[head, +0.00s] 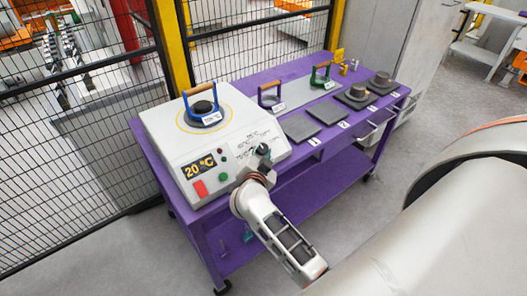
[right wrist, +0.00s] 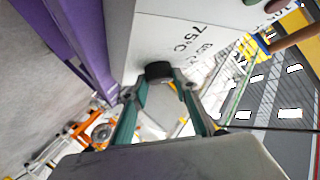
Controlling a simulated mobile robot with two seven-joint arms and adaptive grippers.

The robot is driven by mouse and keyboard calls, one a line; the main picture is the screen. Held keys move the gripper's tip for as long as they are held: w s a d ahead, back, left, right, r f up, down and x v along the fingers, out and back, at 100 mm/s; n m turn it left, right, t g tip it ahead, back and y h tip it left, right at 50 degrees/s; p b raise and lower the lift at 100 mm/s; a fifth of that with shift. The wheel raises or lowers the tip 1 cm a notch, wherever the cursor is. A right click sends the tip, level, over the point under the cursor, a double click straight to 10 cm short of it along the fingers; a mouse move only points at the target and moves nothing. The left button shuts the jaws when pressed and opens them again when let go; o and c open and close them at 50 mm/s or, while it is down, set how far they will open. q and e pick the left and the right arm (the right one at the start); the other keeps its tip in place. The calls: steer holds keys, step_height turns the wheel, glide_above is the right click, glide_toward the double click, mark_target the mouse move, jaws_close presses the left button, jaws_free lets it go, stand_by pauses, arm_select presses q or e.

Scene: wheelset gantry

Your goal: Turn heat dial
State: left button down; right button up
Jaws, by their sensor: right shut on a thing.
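The heater (head: 180,140) is a white box on the purple table, with a display reading 20 °C, a red button and a green button. Its black heat dial (head: 263,150) is at the right of the front panel, with printed marks around it. My right gripper (head: 262,166) is at the dial and partly hides it. In the right wrist view the dial (right wrist: 158,70) sits between the green fingertips (right wrist: 158,84), which are shut on it. A temperature label, 75 °C, shows beside it. The dial's pointer is hard to make out. My left gripper is not in view.
A blue-framed ring with a wooden handle (head: 202,106) stands on the heater's round plate. The purple table (head: 335,165) also carries dark pads (head: 298,126), other handled rings and round parts. A black mesh fence (head: 80,120) stands behind and left.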

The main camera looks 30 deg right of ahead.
mark_target(263, 153)
steer(key=shift+m+g, duration=0.7)
steer(key=shift+m, duration=0.2)
steer(key=shift+r+h, duration=0.1)
steer(key=shift+h, duration=0.2)
steer(key=o, duration=1.1)
steer(key=shift+w, duration=0.1)
step_height(263, 153, up, 10)
